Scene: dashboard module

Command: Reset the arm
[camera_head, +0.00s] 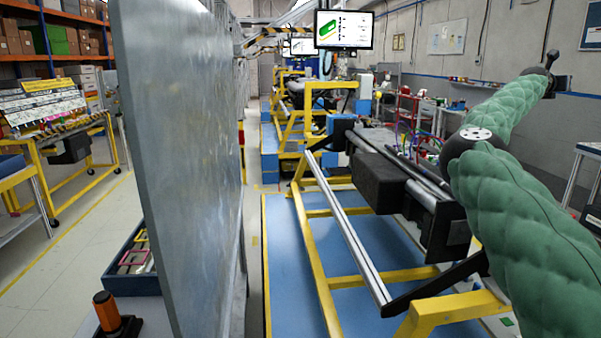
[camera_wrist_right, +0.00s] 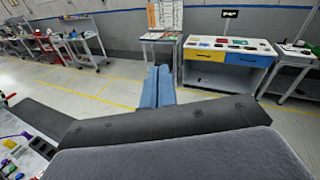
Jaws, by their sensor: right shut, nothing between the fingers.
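My right arm, in green padding (camera_head: 520,220), rises from the lower right of the head view and reaches out to the upper right. Its gripper cannot be made out clearly there. In the right wrist view my right gripper (camera_wrist_right: 158,86) shows as two blue fingers pressed together, with nothing between them. It is over open floor, apart from the benches beyond. My left arm and left gripper are not in view. A dark dashboard module (camera_head: 385,182) rests on a yellow frame (camera_head: 325,262), left of my right arm in the head view.
A tall grey panel (camera_head: 185,150) stands close at left in the head view. An orange-topped black object (camera_head: 107,314) is beside its foot. In the wrist view, a bench with yellow and blue drawers (camera_wrist_right: 228,58) and a small table (camera_wrist_right: 160,38) stand beyond clear floor.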

